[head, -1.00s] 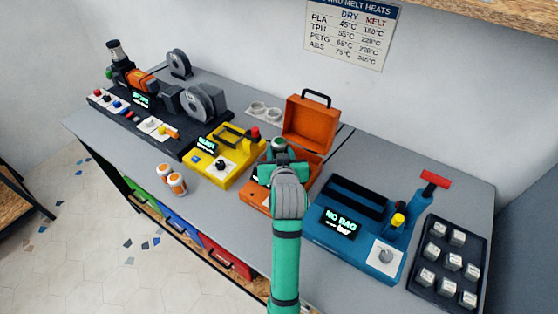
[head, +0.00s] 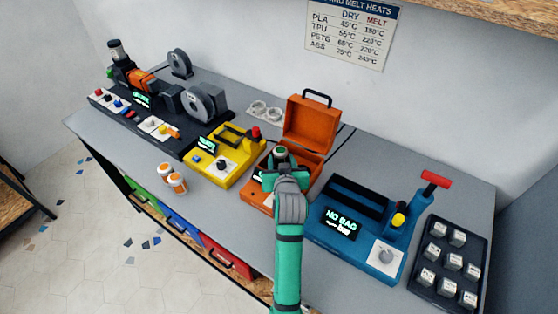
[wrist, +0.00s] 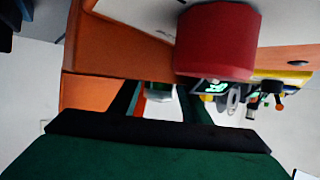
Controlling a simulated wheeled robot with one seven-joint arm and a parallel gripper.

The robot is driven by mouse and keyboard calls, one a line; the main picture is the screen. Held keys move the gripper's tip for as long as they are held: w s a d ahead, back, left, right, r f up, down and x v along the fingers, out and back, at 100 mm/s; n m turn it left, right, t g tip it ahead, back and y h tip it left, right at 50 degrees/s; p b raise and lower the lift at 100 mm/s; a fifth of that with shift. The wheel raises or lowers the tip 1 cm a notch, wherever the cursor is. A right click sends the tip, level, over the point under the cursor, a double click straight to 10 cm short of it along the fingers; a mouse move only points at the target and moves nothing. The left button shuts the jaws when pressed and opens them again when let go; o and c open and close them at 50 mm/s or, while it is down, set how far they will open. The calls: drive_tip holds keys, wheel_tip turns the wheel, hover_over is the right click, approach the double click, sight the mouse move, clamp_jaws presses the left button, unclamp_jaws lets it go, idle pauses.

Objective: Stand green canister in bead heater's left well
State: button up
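The orange case with its lid open, which I take for the bead heater (head: 266,195), stands mid-bench. My gripper (head: 282,163) is over its open body. The green canister (head: 281,152), with a pale ring at its top, shows at my fingertips in the head view. In the wrist view, my fingers (wrist: 158,108) stand apart with a small pale and green piece of it between them. The heater's orange body (wrist: 110,45) fills the wrist view's upper left. My arm and gripper hide the wells, so I cannot tell whether the canister touches one.
A red cylinder (wrist: 215,40) is close to my gripper in the wrist view. A yellow device (head: 222,165) is left of the heater, a blue sealer (head: 355,240) right of it. The raised orange lid (head: 312,122) is behind.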

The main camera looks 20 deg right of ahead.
drive_tip(key=shift+r, duration=0.15)
drive_tip(key=v, duration=1.2)
idle(0.3)
drive_tip(key=shift+w, duration=0.1)
